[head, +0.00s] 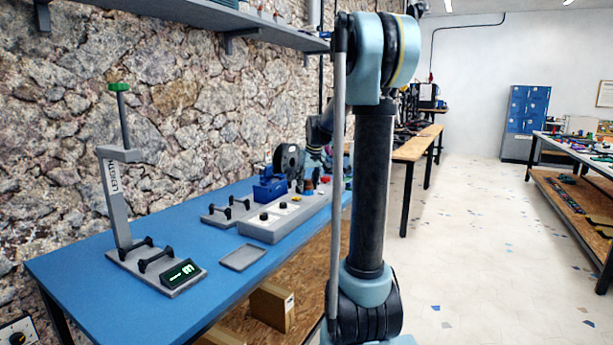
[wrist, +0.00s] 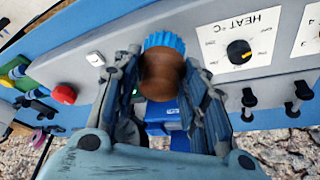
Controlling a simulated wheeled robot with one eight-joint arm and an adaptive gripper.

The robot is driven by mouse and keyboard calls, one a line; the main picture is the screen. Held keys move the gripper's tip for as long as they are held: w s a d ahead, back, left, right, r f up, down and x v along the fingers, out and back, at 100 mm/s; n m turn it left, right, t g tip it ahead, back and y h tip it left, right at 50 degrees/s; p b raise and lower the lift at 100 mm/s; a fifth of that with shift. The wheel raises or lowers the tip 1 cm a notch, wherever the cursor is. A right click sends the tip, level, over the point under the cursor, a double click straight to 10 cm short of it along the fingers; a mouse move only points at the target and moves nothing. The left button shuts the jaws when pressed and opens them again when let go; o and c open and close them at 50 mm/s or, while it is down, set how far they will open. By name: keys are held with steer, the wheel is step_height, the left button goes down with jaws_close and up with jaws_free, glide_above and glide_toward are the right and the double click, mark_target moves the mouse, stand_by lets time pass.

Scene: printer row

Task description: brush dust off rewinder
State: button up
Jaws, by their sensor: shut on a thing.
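My gripper (wrist: 161,70) is shut on the brown wooden handle of a brush (wrist: 160,80) in the wrist view. Blue bristles (wrist: 165,41) show beyond the handle, over the grey control panel. In the head view the arm partly hides the gripper. A grey stand marked LENGTH (head: 118,205), with a green knob on top and a lit display (head: 183,271), stands at the near left of the bench. I cannot tell for sure which unit is the rewinder. Dust is not clearly visible.
The blue bench (head: 85,290) runs along a stone wall. The grey panel (wrist: 210,80) bears a HEAT dial (wrist: 239,51) and a red button (wrist: 64,94). A blue holder (head: 268,188) with a black spool (head: 288,160) stands behind it. A shallow grey tray (head: 244,257) lies in front.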

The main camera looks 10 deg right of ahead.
steer(key=shift+r, duration=2)
